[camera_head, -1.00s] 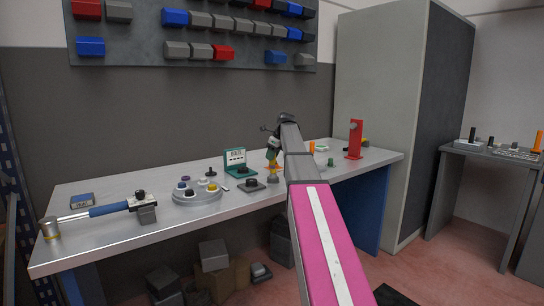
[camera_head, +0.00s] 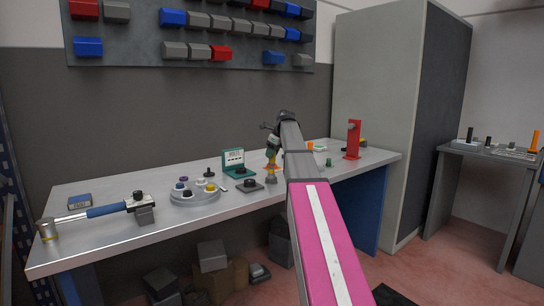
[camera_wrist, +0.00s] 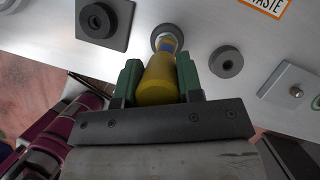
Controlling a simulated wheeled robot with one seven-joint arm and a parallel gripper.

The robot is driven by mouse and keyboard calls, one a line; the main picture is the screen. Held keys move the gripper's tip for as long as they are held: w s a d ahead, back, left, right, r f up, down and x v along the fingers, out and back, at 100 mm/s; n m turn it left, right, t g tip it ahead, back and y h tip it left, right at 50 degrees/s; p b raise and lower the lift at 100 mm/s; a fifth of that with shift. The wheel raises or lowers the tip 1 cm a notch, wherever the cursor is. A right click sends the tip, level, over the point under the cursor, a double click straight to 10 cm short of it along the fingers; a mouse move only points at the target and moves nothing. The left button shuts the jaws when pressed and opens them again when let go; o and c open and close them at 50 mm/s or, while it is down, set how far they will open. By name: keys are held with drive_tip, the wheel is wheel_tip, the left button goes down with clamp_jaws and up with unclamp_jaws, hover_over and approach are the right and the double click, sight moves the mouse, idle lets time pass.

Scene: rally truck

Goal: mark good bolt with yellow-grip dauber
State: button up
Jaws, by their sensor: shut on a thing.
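My gripper (camera_wrist: 160,82) is shut on the dauber's yellow grip (camera_wrist: 158,80), between its green fingers. In the head view the dauber (camera_head: 271,166) hangs below my gripper (camera_head: 272,151), roughly upright, over a small grey cone-shaped base (camera_head: 270,179). A pale plate with a metal stud (camera_wrist: 296,90) lies to the right in the wrist view. I cannot tell which piece is the good bolt.
A square block with a dark round piece (camera_head: 250,185), a teal gauge box (camera_head: 233,161) and a round tray of coloured caps (camera_head: 195,194) stand left of my gripper. A grey ring (camera_wrist: 226,61) lies nearby. A red stand (camera_head: 353,139) is at right.

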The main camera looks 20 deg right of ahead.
drive_tip(key=shift+r, duration=0.15)
drive_tip(key=shift+r, duration=2.45)
